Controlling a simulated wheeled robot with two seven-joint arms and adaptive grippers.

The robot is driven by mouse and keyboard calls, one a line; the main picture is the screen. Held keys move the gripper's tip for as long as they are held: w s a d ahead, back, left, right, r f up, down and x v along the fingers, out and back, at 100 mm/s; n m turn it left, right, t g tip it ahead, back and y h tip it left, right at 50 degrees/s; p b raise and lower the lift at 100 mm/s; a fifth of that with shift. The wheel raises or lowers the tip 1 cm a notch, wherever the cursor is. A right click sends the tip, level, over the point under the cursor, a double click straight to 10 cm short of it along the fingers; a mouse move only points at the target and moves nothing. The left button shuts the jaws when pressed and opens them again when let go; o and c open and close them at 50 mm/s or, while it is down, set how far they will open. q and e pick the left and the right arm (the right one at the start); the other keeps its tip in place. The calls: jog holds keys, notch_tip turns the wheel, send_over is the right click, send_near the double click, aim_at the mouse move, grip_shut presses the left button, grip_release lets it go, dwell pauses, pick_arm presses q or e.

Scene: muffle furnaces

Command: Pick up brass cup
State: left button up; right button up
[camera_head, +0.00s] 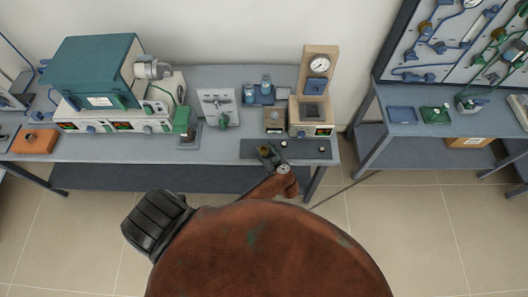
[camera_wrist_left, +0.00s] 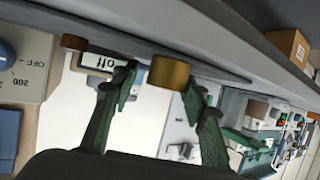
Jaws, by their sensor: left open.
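A brass cup (camera_wrist_left: 169,74) shows in the left wrist view, which sees the scene upside down. It stands on the dark mat (camera_head: 249,146) at the front right of the bench. My left gripper (camera_head: 268,154) is over the left part of this mat in the head view. In the left wrist view its two green fingers (camera_wrist_left: 160,92) are apart, with the cup between their tips in the picture. I cannot tell whether either finger touches it. My right gripper is not in view.
A wooden stand with a gauge (camera_head: 320,65) rises behind the mat. A small brown box (camera_head: 275,121) and blue bottles (camera_head: 266,86) stand near it. A teal furnace (camera_head: 95,68) is at the left. A small item (camera_head: 321,149) lies on the mat's right part.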

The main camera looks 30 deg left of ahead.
pick_arm(q)
jog(key=shift+c, duration=0.6)
grip_shut()
